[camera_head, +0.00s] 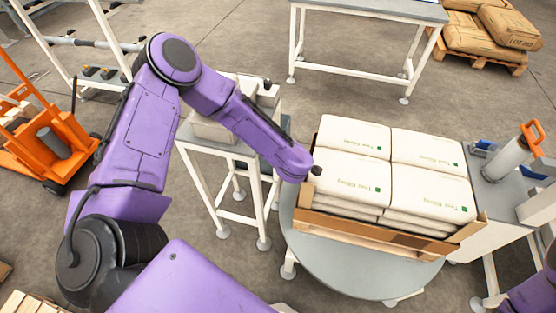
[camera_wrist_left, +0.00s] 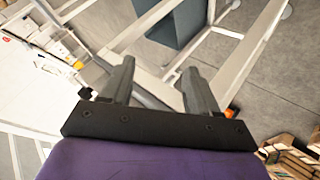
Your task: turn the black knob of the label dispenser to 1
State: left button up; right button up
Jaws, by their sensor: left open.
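A pale boxy unit (camera_head: 212,130), which may be the label dispenser, stands on a small white-framed table, largely hidden behind my left forearm. I cannot make out its black knob or the knob's setting. My left arm reaches across this table, and its wrist end is near the left edge of the stacked bags. In the left wrist view my left gripper (camera_wrist_left: 157,82) has its two grey fingers apart with nothing between them. White frame bars and the grey floor show beyond the fingers. My right gripper is not in view; only a bit of purple arm shows at the lower right.
White bags (camera_head: 430,185) lie stacked in a cardboard tray on a pallet over a round grey table (camera_head: 350,277), right of my left wrist. A bench with an orange-handled device (camera_head: 510,155) stands at the right. An orange cart (camera_head: 50,135) is at the left.

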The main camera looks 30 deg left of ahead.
pick_arm(q)
jog(key=s+d+f+m+h+b, duration=0.2)
jog(key=s+d+f+m, duration=0.1)
jog(key=s+f, duration=0.4)
jog(key=shift+s+f+m, duration=0.3)
jog(key=shift+f+m, duration=0.1)
jog(key=shift+f, duration=0.35)
